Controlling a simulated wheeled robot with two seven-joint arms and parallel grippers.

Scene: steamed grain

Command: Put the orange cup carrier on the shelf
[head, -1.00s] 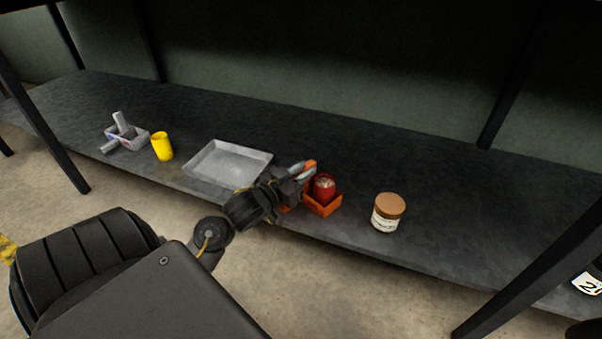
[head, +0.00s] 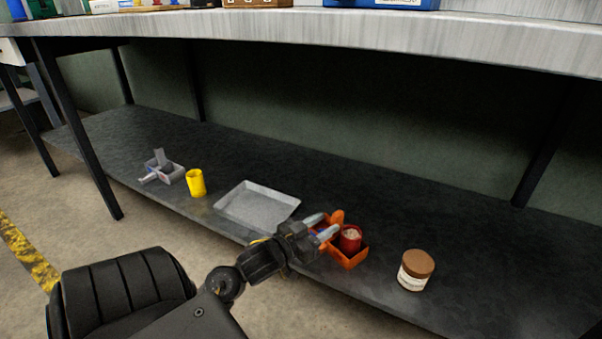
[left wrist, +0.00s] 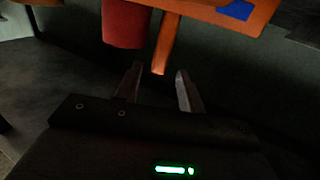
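The orange cup carrier (head: 345,262) sits near the front edge of the dark lower shelf (head: 460,235). A red cup (head: 350,240) with pale contents stands in it. The carrier (left wrist: 205,8), its handle bar (left wrist: 166,45) and the red cup (left wrist: 125,24) also show in the left wrist view. My left gripper (head: 322,226) is at the carrier's left side. In the left wrist view its fingers (left wrist: 158,82) are apart, with the end of the handle bar between or just beyond them. My right gripper is not in view.
A grey metal tray (head: 228,212), a yellow cup (head: 196,183) and a grey carrier (head: 172,172) stand to the left on the shelf. A jar with a brown lid (head: 415,272) stands to the right. The tabletop (head: 400,28) above holds several boxes and bottles.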

